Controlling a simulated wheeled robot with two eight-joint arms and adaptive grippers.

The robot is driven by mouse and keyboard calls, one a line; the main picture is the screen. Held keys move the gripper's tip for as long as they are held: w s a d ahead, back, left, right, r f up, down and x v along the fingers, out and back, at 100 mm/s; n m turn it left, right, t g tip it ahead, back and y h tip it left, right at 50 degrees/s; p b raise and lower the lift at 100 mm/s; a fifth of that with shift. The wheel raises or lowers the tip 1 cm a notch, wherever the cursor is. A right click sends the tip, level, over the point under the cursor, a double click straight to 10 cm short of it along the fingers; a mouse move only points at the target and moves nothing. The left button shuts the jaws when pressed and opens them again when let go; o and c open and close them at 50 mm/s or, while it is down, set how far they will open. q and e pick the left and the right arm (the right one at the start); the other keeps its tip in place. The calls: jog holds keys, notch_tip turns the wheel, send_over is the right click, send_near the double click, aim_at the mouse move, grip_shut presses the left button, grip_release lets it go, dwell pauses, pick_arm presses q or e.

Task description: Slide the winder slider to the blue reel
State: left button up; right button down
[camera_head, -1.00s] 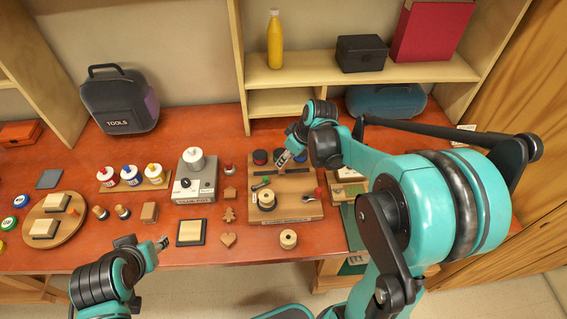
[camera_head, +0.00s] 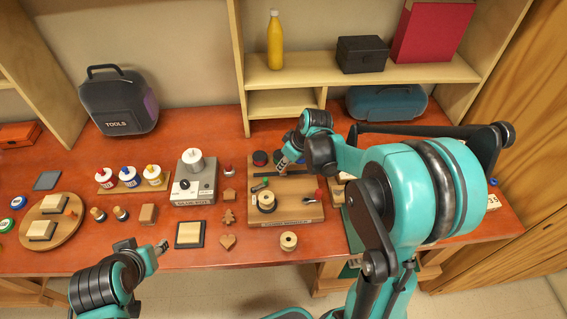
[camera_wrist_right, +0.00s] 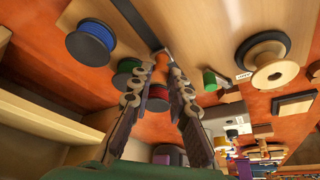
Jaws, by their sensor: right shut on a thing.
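The winder (camera_head: 288,212) is a wooden board with a dark rail (camera_wrist_right: 132,16). My right gripper (camera_head: 283,168) is over its back part, with its fingertips at the rail. In the right wrist view the gripper (camera_wrist_right: 162,72) is shut on the slider, an orange-brown piece (camera_wrist_right: 161,62) mostly hidden between the fingers. The blue reel (camera_wrist_right: 90,40) is left of the fingers, apart from them. The green reel (camera_wrist_right: 124,76) is partly behind the left finger, and the red reel (camera_wrist_right: 157,98) shows between the fingers. My left gripper (camera_head: 161,248) is at the table's front edge, away from the winder.
On the winder are a cream spool (camera_head: 267,201), a green-tipped lever (camera_head: 260,186) and a red knob (camera_head: 319,194). A loose spool (camera_head: 288,241) stands in front. A grey machine (camera_head: 194,184) stands to the left. Shelving (camera_head: 360,75) rises behind.

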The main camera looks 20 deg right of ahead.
send_over(306, 173)
jog(key=shift+w+a, duration=0.15)
jog(key=c, duration=1.5)
grip_release()
jog(key=shift+o, duration=0.3)
jog(key=shift+d, duration=0.25)
jog(key=shift+r, duration=0.3)
jog(key=v, duration=1.1)
jog(key=shift+s, duration=0.3)
